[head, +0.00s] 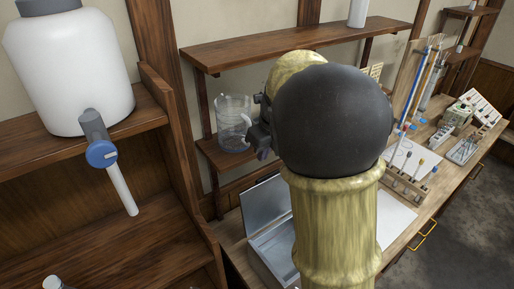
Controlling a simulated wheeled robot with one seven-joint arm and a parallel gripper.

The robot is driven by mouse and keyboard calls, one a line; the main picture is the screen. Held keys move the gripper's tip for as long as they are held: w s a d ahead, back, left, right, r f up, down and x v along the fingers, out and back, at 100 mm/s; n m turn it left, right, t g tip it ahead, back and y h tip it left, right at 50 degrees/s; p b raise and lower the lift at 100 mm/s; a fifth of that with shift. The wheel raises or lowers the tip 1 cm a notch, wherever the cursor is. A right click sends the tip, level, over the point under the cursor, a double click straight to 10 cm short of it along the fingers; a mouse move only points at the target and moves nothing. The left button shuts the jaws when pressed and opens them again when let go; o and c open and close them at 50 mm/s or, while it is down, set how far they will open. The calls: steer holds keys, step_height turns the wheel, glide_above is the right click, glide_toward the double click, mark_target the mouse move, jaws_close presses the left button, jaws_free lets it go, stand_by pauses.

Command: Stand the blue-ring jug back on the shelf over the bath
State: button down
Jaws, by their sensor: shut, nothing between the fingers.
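A clear jug (232,118) stands upright on the lower wooden shelf (212,150), left of my arm. A blue ring on it is hard to make out at this size. My gripper (257,136) is at the jug's right side, its dark fingers shut with nothing between them. Whether they touch the jug cannot be told. My arm hides part of the gripper and the shelf's right part. The metal bath (270,252) stands on the bench below the shelf, its lid raised; my arm covers its right side.
A white tank (78,75) with a blue-handled tap (101,153) and hanging spout stands on the left shelving. A wooden post (165,110) separates it from the jug's shelf. An upper shelf (270,48) runs above. Racks and glassware crowd the bench at right.

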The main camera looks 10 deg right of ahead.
steer(key=b+v, duration=0.1)
steer(key=v, duration=0.8)
steer(key=shift+w+r+b, duration=0.3)
steer(key=shift+b, duration=0.1)
steer(key=s+f+n+b, duration=0.2)
steer(key=s+f+n, duration=0.3)
steer(key=f+n, duration=0.4)
steer(key=s+f+n+h+b, duration=0.1)
steer(key=s+f+n+b, duration=0.1)
steer(key=s+f+n, duration=0.3)
steer(key=s+a+f+n+b, duration=0.1)
steer(key=s+f+n, duration=0.4)
steer(key=f+n, duration=0.9)
steer(key=n, duration=0.3)
steer(key=shift+s+b, duration=0.25)
steer(key=shift+b, duration=0.15)
